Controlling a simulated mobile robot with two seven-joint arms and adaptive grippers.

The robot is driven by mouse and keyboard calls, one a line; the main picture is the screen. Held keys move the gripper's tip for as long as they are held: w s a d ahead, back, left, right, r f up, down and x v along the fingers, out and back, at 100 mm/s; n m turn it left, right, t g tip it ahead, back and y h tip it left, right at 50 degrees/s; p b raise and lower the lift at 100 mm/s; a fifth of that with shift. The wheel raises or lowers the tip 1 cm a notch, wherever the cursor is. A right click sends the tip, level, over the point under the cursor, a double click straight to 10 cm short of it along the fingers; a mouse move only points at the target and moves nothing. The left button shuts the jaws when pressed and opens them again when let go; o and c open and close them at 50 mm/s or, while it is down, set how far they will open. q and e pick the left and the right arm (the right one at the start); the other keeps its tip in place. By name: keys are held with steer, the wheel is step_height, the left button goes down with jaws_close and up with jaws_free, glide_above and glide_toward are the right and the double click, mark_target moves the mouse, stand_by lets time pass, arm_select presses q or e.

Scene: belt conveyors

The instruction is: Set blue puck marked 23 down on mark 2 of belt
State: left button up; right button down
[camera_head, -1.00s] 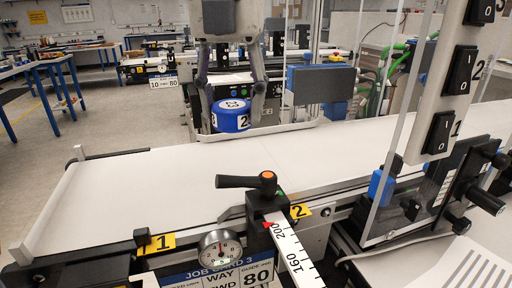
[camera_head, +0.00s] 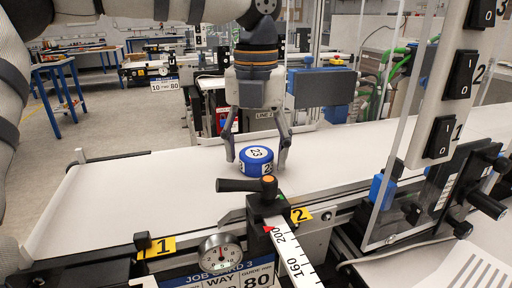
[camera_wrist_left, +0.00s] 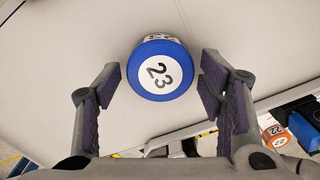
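The blue puck marked 23 (camera_head: 256,160) stands upright on the white belt (camera_head: 130,189), behind the black clamp lever and a little left of the yellow mark 2 label (camera_head: 301,214). It also shows in the left wrist view (camera_wrist_left: 160,68), its white numbered top facing the camera. My left gripper (camera_head: 257,162) points down over it, one finger on each side. In the left wrist view my left gripper (camera_wrist_left: 161,85) is open, with a gap between each finger pad and the puck. My right gripper is not in view.
A black lever with an orange knob (camera_head: 268,181) and a ruler (camera_head: 292,258) stand at the belt's front edge. The yellow mark 1 label (camera_head: 158,246) and a dial (camera_head: 221,252) are left of it. A clear panel (camera_head: 398,120) rises at right. The belt's left part is clear.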

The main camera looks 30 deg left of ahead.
mark_target(256, 154)
arm_select(q)
step_height(256, 154, up, 12)
steer(key=shift+r, duration=0.2)
stand_by(0.4)
